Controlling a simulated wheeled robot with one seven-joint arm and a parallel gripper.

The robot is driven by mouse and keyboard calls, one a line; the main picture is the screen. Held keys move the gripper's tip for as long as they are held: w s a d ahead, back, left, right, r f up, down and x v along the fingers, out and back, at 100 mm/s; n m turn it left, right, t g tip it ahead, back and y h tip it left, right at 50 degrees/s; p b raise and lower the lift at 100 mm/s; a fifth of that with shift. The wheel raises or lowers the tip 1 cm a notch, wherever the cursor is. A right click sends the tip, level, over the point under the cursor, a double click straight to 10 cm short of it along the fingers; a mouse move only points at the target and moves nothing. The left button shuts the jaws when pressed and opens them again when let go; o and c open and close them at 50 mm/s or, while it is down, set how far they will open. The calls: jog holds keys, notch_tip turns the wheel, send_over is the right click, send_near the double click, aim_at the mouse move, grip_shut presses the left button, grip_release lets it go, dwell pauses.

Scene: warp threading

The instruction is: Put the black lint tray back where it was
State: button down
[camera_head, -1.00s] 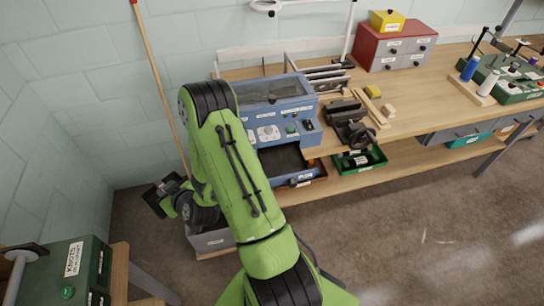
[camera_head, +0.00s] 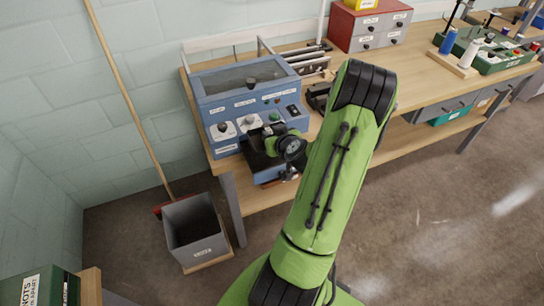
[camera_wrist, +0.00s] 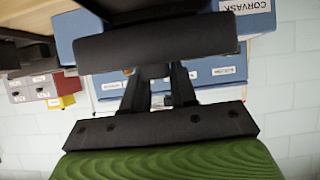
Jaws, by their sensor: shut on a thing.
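The blue machine (camera_head: 250,95) with a clear lid, knobs and labels stands at the left end of the bench. My gripper (camera_head: 272,143) is in front of its lower front panel, partly hidden by my own wrist. It is shut on the black lint tray (camera_head: 256,161), which shows as a dark shape against the machine's lower front. In the wrist view, the fingers (camera_wrist: 155,78) reach to a black bar (camera_wrist: 155,42), apparently the tray's near part. The blue machine body (camera_wrist: 215,78) is behind it. Whether the tray is inside its opening cannot be told.
A grey bin (camera_head: 195,232) stands on the floor at the left, with a broom (camera_head: 130,105) leaning on the wall behind. A red and grey drawer box (camera_head: 370,27) and thread spools (camera_head: 447,40) are farther right on the wooden bench (camera_head: 420,70).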

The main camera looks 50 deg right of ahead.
notch_tip(320, 180, down, 7)
jog(key=shift+r+b, duration=0.15)
jog(key=shift+b, duration=0.4)
jog(key=shift+b, duration=0.3)
jog(key=c, duration=0.9)
grip_release()
